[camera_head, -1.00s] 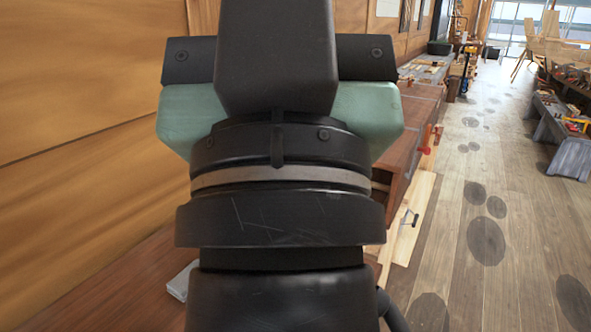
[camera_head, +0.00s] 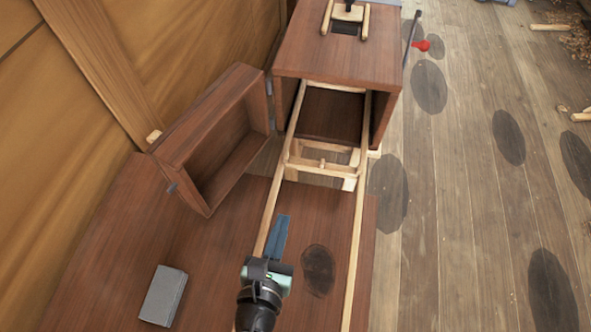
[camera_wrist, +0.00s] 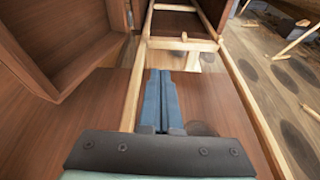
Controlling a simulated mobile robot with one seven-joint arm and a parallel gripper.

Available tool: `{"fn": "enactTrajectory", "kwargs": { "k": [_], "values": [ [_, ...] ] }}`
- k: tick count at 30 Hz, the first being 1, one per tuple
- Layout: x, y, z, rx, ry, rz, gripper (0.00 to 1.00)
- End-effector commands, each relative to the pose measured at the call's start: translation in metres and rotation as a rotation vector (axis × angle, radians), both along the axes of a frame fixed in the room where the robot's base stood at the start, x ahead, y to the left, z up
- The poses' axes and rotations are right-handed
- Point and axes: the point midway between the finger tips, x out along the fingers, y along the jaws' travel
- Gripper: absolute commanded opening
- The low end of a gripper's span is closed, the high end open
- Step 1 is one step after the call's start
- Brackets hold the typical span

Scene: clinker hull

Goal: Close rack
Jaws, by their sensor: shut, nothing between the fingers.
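The rack (camera_head: 322,168) is a pale wooden frame with two long rails and crossbars. It sticks far out of the open front of a red-brown wooden box (camera_head: 338,62), toward me over the bench top. The box's hollow door (camera_head: 205,150) stands swung open to the left. My gripper (camera_head: 282,218) is shut and empty, its blue fingers pointing toward the box between the two rails, near the left one. In the wrist view, the closed fingers (camera_wrist: 159,75) lie short of the rack's crossbar (camera_wrist: 182,44). The rails' near ends are not clearly seen.
A grey block (camera_head: 163,295) lies on the red-brown bench top (camera_head: 110,262) at left. A wooden wall (camera_head: 60,140) runs along the left. Plank floor (camera_head: 440,220) with dark patches is open on the right. A red-ended tool (camera_head: 421,45) shows beside the box.

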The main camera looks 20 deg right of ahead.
Motion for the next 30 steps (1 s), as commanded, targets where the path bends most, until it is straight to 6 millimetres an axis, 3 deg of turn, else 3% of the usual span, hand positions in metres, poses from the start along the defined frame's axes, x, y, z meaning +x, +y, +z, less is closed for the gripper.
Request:
{"fn": "enactTrajectory", "kwargs": {
  "k": [5,18,24,30],
  "values": [
    [0.006,-0.007,-0.01,-0.038,0.031,0.009,0.0],
    [0.078,-0.056,-0.038,-0.032,0.023,0.006,0.0],
    [0.1,-0.07,-0.034,-0.032,0.024,0.008,0.0],
    [0.107,-0.076,-0.034,-0.031,0.026,0.009,0.0]
  ]
}}
